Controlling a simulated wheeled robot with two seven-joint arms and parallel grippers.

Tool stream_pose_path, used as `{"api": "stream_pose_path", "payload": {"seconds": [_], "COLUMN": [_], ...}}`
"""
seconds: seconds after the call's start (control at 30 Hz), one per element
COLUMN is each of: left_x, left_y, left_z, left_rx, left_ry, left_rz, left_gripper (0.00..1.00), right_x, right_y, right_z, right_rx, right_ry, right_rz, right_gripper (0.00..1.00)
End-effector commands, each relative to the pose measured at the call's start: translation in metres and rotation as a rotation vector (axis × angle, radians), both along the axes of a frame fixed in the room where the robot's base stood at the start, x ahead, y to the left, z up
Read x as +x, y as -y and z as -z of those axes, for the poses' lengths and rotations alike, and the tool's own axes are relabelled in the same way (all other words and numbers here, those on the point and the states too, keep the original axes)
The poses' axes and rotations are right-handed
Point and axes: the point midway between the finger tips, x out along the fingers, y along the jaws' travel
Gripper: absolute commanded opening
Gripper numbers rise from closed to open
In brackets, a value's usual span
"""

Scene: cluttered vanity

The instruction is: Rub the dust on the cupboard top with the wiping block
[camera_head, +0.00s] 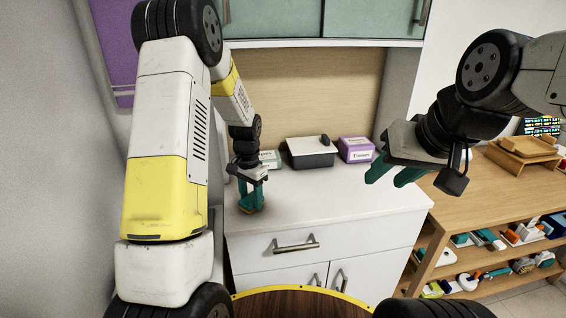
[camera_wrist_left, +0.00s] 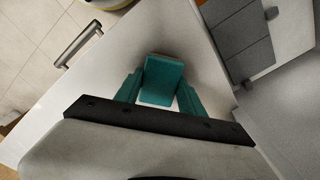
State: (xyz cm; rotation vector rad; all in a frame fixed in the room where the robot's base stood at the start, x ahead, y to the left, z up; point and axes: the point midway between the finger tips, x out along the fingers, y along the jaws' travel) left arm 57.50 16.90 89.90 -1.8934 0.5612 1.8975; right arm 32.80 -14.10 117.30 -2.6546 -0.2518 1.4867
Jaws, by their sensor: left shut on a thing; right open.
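My left gripper (camera_head: 251,192) is shut on the wiping block (camera_wrist_left: 163,75), a teal block that sits between the fingers in the left wrist view. In the head view the gripper points down over the left part of the white cupboard top (camera_head: 335,196). The block's underside is at or very near the surface; I cannot tell if it touches. A faint grey darkening shows on the top around the block in the wrist view; I cannot tell dust from shadow.
A dark box with a white lid (camera_head: 310,152), a purple tissue box (camera_head: 356,149) and a greenish box (camera_head: 270,159) stand along the back of the top. A wooden shelf unit (camera_head: 470,215) with several items is at right. The top's front and middle are clear.

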Motion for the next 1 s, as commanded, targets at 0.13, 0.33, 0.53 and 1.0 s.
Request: {"api": "stream_pose_path", "payload": {"seconds": [0.13, 0.33, 0.53, 1.0], "left_x": [0.000, -0.001, -0.003, -0.005], "left_y": [0.003, 0.006, 0.008, 0.011], "left_z": [-0.025, -0.043, -0.061, -0.081], "left_rx": [-0.001, -0.001, -0.001, -0.002], "left_ry": [0.003, 0.004, 0.005, 0.003], "left_rz": [0.001, -0.001, -0.002, -0.002], "left_gripper": [0.09, 0.09, 0.09, 0.09], "right_x": [0.000, 0.000, 0.000, 0.000], "right_y": [0.000, 0.000, 0.000, 0.000], "right_z": [0.000, 0.000, 0.000, 0.000], "right_rx": [0.000, 0.000, 0.000, 0.000], "right_ry": [0.000, 0.000, 0.000, 0.000], "right_rz": [0.000, 0.000, 0.000, 0.000], "right_gripper": [0.41, 0.41, 0.41, 0.41]}}
